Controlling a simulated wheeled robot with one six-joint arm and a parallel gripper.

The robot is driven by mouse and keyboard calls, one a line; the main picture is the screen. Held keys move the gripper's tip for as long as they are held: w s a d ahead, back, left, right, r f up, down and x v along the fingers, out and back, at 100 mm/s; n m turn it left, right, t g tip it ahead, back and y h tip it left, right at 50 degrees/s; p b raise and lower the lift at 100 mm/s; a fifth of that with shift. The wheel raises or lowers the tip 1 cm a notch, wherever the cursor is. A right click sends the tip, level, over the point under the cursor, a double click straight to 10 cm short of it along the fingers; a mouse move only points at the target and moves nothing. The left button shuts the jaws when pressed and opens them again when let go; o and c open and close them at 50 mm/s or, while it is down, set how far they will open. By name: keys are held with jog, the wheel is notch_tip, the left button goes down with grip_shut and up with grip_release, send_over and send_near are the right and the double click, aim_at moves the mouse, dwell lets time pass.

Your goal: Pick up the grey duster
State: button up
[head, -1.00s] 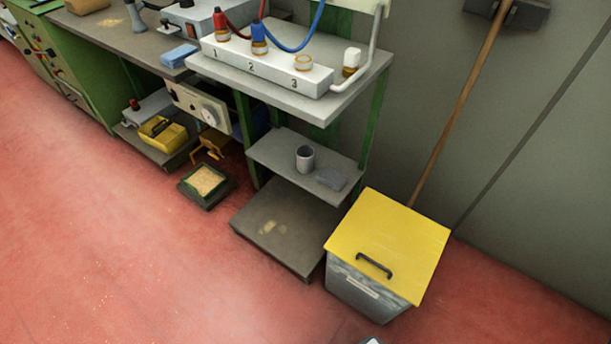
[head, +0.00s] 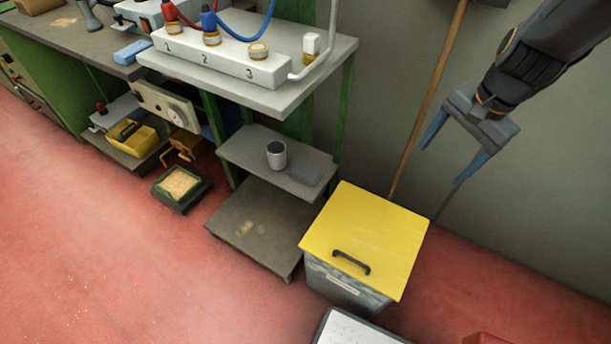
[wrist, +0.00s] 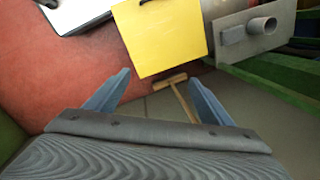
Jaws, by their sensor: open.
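The grey duster (head: 307,174) lies flat on the middle shelf (head: 248,153) of the green-framed stand, just right of a grey cup (head: 277,155). In the wrist view the duster (wrist: 233,35) shows as a small grey block at upper right, beside the cup (wrist: 262,26). My gripper (head: 441,165) is open and empty, pointing down, to the right of the stand and above and behind the yellow-lidded bin. In the wrist view both fingers of my gripper (wrist: 160,77) are spread with nothing between them. The duster is well off to their upper right.
The yellow-lidded bin (head: 365,235) stands right of the shelf. A wooden pole (head: 430,100) leans on the wall between stand and gripper. The upper shelf (head: 270,97) with a numbered white block overhangs the duster's shelf.

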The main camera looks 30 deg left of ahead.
jog(key=w+a+f+m+b, duration=0.25)
jog(key=w+a+f, duration=0.35)
jog(key=a, duration=0.4)
jog(key=m+y+b, duration=0.3)
jog(key=m, duration=0.7)
send_over(306, 171)
jog(key=d, duration=0.3)
jog(key=f, duration=2.3)
jog(key=shift+s+f, duration=0.25)
jog(key=shift+f, duration=0.15)
jog(key=shift+x, duration=2.65)
jog(key=shift+w+a, duration=0.1)
jog(key=shift+a, duration=0.05)
jog(key=shift+c, duration=0.3)
jog(key=shift+r, duration=0.1)
jog(key=c, duration=1.2)
jog(key=shift+o, duration=0.2)
notch_tip(306, 171, up, 10)
